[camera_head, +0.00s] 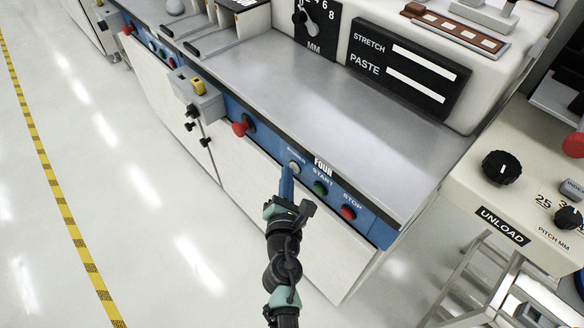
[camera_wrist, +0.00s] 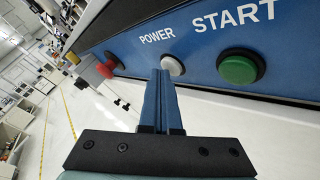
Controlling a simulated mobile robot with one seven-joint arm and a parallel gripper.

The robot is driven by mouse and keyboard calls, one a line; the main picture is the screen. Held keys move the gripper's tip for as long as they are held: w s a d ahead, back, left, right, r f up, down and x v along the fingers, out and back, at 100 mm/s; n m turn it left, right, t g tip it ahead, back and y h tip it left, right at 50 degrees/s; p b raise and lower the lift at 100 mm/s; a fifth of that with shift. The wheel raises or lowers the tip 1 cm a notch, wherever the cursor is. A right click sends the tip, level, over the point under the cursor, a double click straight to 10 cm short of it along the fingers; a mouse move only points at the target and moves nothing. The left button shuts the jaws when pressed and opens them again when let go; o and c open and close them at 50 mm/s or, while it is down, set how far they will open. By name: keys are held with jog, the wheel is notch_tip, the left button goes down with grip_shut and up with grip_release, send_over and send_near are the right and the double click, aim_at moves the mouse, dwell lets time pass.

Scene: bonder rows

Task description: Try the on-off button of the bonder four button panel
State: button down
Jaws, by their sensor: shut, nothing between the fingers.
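The blue panel of the bonder (camera_head: 334,190), headed FOUR, runs along the front edge of the grey worktop. Its white POWER button (camera_head: 295,167) sits left of the green START button (camera_head: 320,188) and the red STOP button (camera_head: 348,212). A larger red knob (camera_head: 243,125) is at the panel's left. My gripper (camera_head: 287,170) is shut and empty, its blue fingers pointing at the panel just below the POWER button. In the wrist view the fingertips (camera_wrist: 161,74) are at the lower left edge of the white button (camera_wrist: 173,65). I cannot tell whether they touch it.
The UNLOAD unit (camera_head: 503,226) with black knobs stands at the right. The grey worktop (camera_head: 330,95) is mostly bare. Open floor with a yellow-black line (camera_head: 40,140) lies to the left.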

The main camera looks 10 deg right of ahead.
jog(key=shift+s+a, duration=0.5)
jog(key=shift+a, duration=0.1)
jog(key=shift+a, duration=0.1)
jog(key=s+a, duration=0.1)
jog(key=a, duration=0.1)
jog(key=s+a+b, duration=0.1)
jog(key=s+a, duration=0.1)
dwell(0.4)
dwell(0.7)
